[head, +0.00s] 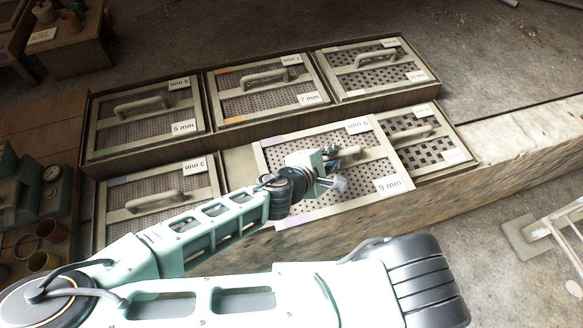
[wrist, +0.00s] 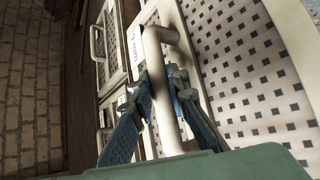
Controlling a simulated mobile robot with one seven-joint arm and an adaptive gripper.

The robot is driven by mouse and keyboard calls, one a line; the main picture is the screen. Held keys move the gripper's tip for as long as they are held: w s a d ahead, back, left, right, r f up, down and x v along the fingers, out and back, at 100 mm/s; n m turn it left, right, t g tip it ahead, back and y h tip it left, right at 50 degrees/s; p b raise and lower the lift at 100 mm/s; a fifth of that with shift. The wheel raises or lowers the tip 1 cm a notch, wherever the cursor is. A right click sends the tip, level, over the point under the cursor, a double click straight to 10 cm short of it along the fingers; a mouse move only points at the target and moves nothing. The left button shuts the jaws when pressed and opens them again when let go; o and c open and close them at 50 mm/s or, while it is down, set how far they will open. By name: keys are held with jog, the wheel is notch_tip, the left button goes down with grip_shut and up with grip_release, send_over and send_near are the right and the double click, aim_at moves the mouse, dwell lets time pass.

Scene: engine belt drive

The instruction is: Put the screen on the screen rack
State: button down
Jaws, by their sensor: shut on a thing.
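The 9 mm screen (head: 390,172), a pale frame with a perforated sheet and labels, is held over the front row of the wooden screen rack (head: 240,136). My gripper (head: 335,170) is shut on the screen's bar handle, seen between the fingers in the wrist view (wrist: 163,95). The screen overlaps the rack's front wall and part of the screen to its right. It appears raised, but the gap below it cannot be judged. A bare strip of the front middle bay (head: 239,170) shows left of it. My arm hides part of the screen.
Several other screens sit in the rack: the 5 mm (head: 150,118) and 7 mm (head: 268,88) behind, the 3 mm (head: 160,190) front left, and a coarse one (head: 425,138) front right. A bench with cups (head: 43,261) stands left. Concrete floor lies right.

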jog(key=w+a+f+b, duration=0.1)
jog(key=a+b, duration=0.1)
jog(key=w+a+f+b, duration=0.1)
jog(key=a+b, duration=0.1)
jog(key=w+a+f+b, duration=0.1)
jog(key=a+f+b, duration=0.1)
jog(key=shift+w+a+f, duration=0.1)
jog(key=shift+w+a, duration=0.25)
jog(key=a+f+b, duration=0.1)
jog(key=f+b, duration=0.1)
jog(key=b, duration=0.1)
jog(key=w+a+f+b, duration=0.1)
jog(key=f+b, duration=0.2)
jog(key=w+a+f+b, duration=0.1)
jog(key=a+f+b, duration=0.1)
jog(key=f+b, duration=0.1)
jog(key=shift+r, duration=0.1)
jog(key=c, duration=1.9)
grip_release()
